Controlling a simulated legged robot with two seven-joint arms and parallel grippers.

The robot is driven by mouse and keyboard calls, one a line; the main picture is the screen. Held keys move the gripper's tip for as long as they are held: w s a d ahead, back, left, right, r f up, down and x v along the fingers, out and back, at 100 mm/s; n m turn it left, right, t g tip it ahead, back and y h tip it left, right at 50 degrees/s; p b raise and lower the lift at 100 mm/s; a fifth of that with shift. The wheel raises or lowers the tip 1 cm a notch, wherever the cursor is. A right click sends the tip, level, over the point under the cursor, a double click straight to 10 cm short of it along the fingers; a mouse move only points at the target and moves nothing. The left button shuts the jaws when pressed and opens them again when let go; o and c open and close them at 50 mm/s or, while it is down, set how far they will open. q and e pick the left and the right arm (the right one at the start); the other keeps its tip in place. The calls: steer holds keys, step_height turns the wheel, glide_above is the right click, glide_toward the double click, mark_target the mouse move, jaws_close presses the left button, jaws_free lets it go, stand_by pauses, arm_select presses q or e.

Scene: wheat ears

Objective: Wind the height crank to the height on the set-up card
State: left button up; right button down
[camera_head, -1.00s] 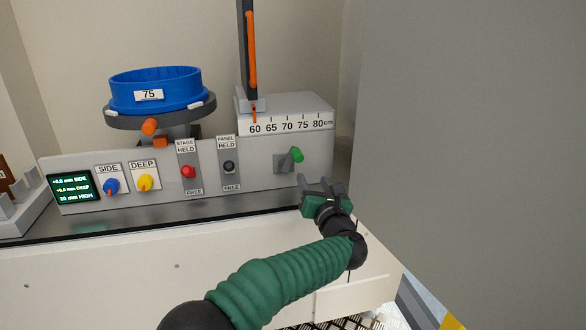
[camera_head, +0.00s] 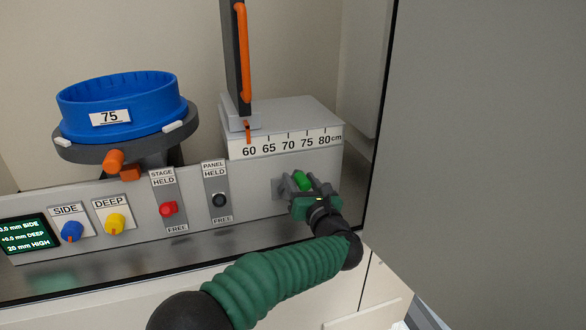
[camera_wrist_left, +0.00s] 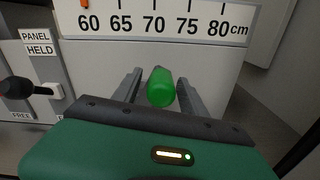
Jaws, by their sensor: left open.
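The height crank's green handle (camera_head: 301,181) sticks out of the front of the grey machine (camera_head: 262,190), below the scale. My left gripper (camera_head: 308,192) is open at the handle. In the left wrist view the green handle (camera_wrist_left: 160,87) stands between the two open fingers (camera_wrist_left: 158,92), with no clear grip on it. The display (camera_head: 28,234) reads 20 mm HIGH, its left edge cut off. No set-up card can be made out. My right gripper is out of view.
The blue ring marked 75 (camera_head: 125,105) sits on a dark stage at left. The SIDE knob (camera_head: 72,231), DEEP knob (camera_head: 116,223), red stage lever (camera_head: 168,209) and black panel lever (camera_head: 219,200) line the panel. A large grey surface (camera_head: 480,150) fills the right.

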arm_select(q)
steer(key=shift+w+a+r, duration=0.1)
steer(key=shift+a, duration=0.05)
steer(key=shift+d, duration=0.25)
steer(key=shift+c, duration=0.4)
steer(key=shift+d, duration=0.1)
steer(key=shift+c, duration=1.1)
steer(key=shift+a, duration=0.2)
steer(key=c, duration=0.7)
jaws_close()
steer(key=shift+d, duration=0.1)
